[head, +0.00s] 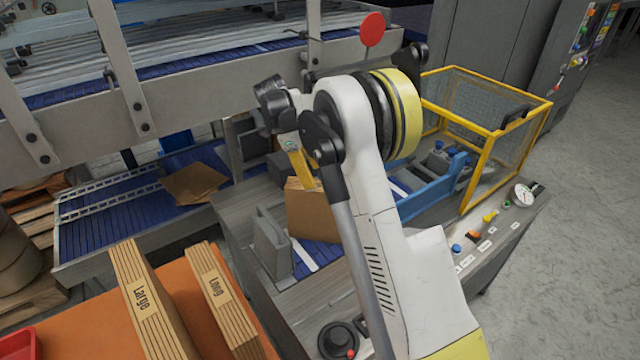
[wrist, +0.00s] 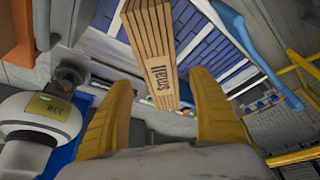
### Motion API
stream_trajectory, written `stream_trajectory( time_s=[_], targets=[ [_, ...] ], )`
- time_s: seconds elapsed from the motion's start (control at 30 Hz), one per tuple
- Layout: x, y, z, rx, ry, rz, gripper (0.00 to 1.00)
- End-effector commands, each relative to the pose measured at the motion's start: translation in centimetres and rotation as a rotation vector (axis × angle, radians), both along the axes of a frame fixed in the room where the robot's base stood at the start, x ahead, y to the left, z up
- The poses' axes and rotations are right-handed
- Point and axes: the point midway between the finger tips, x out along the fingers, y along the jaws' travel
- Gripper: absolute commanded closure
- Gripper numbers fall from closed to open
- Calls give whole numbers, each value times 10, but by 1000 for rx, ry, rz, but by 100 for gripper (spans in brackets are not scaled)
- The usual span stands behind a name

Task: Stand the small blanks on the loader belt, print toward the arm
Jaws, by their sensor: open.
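The small blanks (head: 314,218) stand upright as a brown cardboard bundle on the blue loader belt (head: 318,256), partly hidden behind my arm in the head view. In the wrist view the bundle (wrist: 148,45) shows its striped edge with the print "Small" facing the camera. My gripper (head: 304,172) is at the top of the bundle. In the wrist view its yellow fingers (wrist: 160,80) are spread on either side of the bundle's near end, with a visible gap on each side. The gripper is open and holds nothing.
Bundles printed "Large" (head: 142,295) and "Long" (head: 218,290) lie on an orange surface at front left. A grey block (head: 271,243) stands beside the loader belt. A yellow mesh guard (head: 490,130) and a control panel (head: 490,238) are on the right. A flat carton (head: 194,183) lies on the lower belt.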

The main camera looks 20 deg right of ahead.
Motion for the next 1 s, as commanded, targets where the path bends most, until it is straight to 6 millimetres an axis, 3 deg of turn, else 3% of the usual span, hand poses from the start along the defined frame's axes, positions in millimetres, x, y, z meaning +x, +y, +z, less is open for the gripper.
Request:
stream_trajectory(
  time_s=[0.17,0.37,0.5,0.7,1.0],
  targets=[
    [-7,5,22,28,-5,81,31],
    [-44,17,73,111,-30,408,31],
    [-79,29,105,151,-58,680,31],
    [-138,46,135,157,-97,1066,31],
    [-230,71,141,44,-145,1621,31]
  ],
)
